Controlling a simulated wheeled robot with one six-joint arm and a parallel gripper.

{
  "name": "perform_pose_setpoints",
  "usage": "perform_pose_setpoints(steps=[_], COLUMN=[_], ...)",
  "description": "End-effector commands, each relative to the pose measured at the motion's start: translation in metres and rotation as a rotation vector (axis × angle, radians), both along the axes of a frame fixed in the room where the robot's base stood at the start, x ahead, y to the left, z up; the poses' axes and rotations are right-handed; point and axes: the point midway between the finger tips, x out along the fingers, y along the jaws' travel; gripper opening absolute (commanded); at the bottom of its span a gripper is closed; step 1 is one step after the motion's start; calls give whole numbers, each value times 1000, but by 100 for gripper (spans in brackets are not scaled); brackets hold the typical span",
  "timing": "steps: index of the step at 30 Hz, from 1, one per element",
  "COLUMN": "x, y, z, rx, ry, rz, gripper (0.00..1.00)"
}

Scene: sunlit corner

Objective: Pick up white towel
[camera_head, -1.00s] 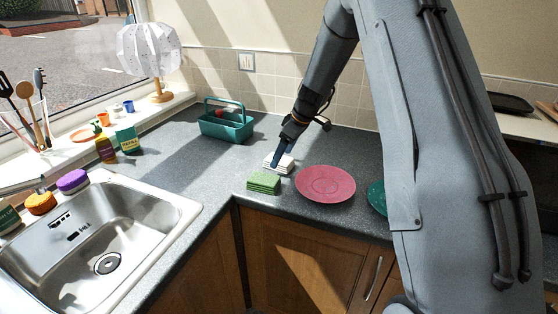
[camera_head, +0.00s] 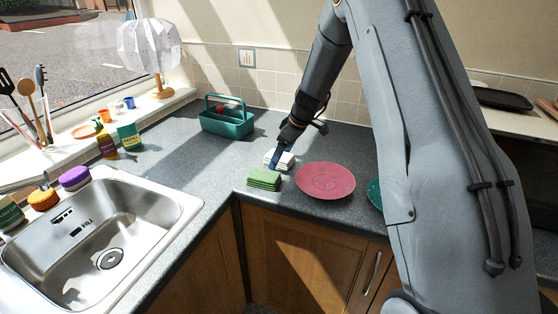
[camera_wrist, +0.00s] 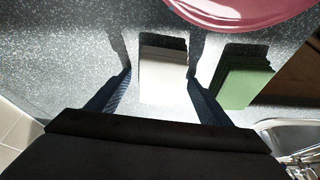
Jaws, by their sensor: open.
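The white towel (camera_head: 286,160) is a small folded stack on the grey counter, behind the green folded stack. It also shows in the wrist view (camera_wrist: 163,82), partly in shadow at its far end. My gripper (camera_head: 274,158) is low over the counter at the towel. In the wrist view my gripper (camera_wrist: 160,90) is open, with one blue finger on each side of the white towel. Gaps of counter show between the towel and both fingers, so I see no contact. The near end of the towel is close to the dark gripper body.
A green folded stack (camera_head: 264,179) lies close beside the towel, just outside one finger in the wrist view (camera_wrist: 243,82). A pink plate (camera_head: 325,182) is to the right. A teal caddy (camera_head: 228,125) stands behind left. The sink (camera_head: 95,245) is front left.

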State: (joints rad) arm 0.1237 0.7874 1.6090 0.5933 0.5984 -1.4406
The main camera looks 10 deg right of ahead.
Motion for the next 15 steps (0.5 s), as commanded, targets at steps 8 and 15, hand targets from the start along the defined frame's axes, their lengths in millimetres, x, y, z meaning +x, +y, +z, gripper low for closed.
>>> perform_pose_setpoints(steps=[8,15], x=[0,0], y=[0,0], z=[0,0], rx=[0,0], ry=[0,0], rz=[0,0], gripper=[41,28])
